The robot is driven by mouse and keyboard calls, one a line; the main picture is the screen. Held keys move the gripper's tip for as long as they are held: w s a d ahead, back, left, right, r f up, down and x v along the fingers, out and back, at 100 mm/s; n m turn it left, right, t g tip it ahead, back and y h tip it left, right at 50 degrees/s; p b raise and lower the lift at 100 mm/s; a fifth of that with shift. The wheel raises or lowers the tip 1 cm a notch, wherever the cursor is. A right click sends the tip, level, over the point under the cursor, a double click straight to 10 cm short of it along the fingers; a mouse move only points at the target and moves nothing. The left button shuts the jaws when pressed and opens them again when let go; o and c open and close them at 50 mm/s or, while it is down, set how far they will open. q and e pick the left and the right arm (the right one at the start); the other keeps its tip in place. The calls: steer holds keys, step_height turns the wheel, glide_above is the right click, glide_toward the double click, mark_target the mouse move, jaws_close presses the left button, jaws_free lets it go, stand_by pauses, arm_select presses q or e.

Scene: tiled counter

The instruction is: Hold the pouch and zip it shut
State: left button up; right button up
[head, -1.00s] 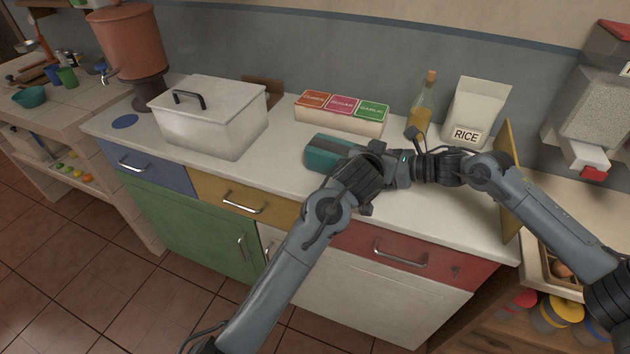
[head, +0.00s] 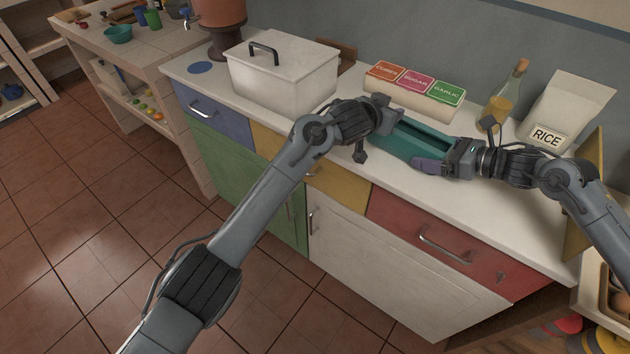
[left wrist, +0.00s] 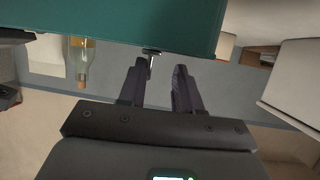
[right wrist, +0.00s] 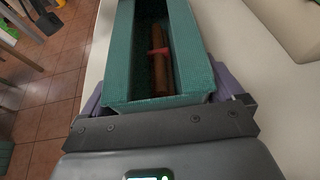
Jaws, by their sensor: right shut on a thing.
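The teal pouch (head: 408,142) lies on the white counter, its long top slot open. In the right wrist view the open pouch (right wrist: 120,50) shows a brown stick-like thing (right wrist: 160,65) with a red band inside. My right gripper (head: 437,166) is shut on the pouch's right end, a finger on each side. My left gripper (head: 384,110) is at the pouch's left end. In the left wrist view its fingers are apart, with a small metal zip pull (left wrist: 151,54) at the pouch's edge between their tips, close to one finger. No grip on the pull shows.
A white lidded box (head: 283,75) stands left of the pouch. A block with coloured labels (head: 410,90) is behind it. A bottle (head: 505,95) and a rice bag (head: 568,110) stand at the back right. The counter's front edge is close to the pouch.

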arm_select(q)
steer(key=w+a+v, duration=0.1)
steer(key=v, duration=1.1)
steer(key=s+a+f+n+y, duration=0.1)
steer(key=s+a+f, duration=0.2)
steer(key=f, duration=0.4)
steer(key=s+a+f+n+y, duration=0.1)
steer(key=s+a+f, duration=0.2)
steer(key=a+f, duration=0.3)
steer(key=shift+f+n+y, duration=0.3)
steer(key=shift+f+y, duration=0.1)
steer(key=shift+f, duration=0.75)
steer(key=w+d+r+m+h, duration=0.1)
steer(key=w+d+r, duration=0.2)
steer(key=d+r, duration=0.3)
steer(key=w+d+r+m+h, duration=0.1)
steer(key=w+d+r+h, duration=0.15)
steer(key=r, duration=0.65)
steer(key=shift+m+y, duration=0.25)
steer(key=shift+m, duration=0.05)
steer(key=x, duration=0.8)
steer(key=d+x, duration=0.1)
steer(key=x, duration=0.3)
steer(key=shift+s+r, duration=0.1)
steer(key=shift+s, duration=0.05)
